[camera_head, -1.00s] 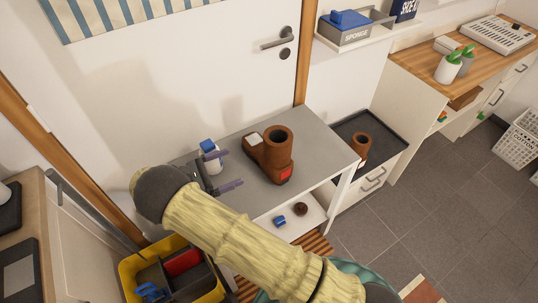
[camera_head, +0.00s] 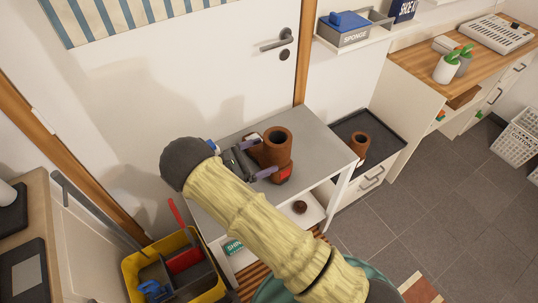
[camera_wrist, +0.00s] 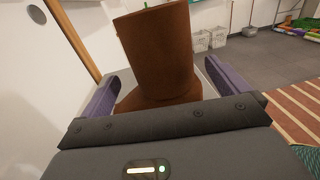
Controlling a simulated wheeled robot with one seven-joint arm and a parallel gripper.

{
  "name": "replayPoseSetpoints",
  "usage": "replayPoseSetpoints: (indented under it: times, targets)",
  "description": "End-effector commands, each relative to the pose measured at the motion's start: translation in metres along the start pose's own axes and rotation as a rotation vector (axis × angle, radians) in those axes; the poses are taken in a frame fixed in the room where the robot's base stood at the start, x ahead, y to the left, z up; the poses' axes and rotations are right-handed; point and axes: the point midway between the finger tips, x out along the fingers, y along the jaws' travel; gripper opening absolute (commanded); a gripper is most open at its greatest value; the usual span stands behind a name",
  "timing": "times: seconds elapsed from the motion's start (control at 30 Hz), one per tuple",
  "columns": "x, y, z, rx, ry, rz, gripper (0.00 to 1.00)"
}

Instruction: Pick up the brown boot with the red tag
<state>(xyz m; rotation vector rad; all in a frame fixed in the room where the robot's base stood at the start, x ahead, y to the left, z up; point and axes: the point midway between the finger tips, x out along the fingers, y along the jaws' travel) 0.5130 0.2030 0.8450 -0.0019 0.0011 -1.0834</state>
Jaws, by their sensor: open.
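The brown boot (camera_head: 279,146) with a red tag (camera_head: 284,175) stands upright on the grey table. In the wrist view its shaft (camera_wrist: 155,50) rises between my two purple fingers. My gripper (camera_head: 262,158) is open, with its fingers on either side of the boot. I cannot tell whether either finger touches it. The foot of the boot is partly hidden by my gripper in both views.
The grey table (camera_head: 325,150) stands against a white door. Another brown boot (camera_head: 359,143) is on a dark tray (camera_head: 385,149) at the right. A yellow caddy (camera_head: 205,291) stands at the lower left. A small brown round item (camera_head: 300,207) lies on the lower shelf.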

Motion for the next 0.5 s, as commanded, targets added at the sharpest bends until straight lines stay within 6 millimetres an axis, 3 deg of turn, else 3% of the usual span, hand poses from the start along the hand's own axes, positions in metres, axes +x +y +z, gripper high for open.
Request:
replayPoseSetpoints:
  times: [0.4,0.5]
  targets:
    - [0.048,-0.003,0.006,-0.002,0.000,-0.002,1.00]
    - [0.052,-0.002,0.005,0.000,0.000,0.000,1.00]
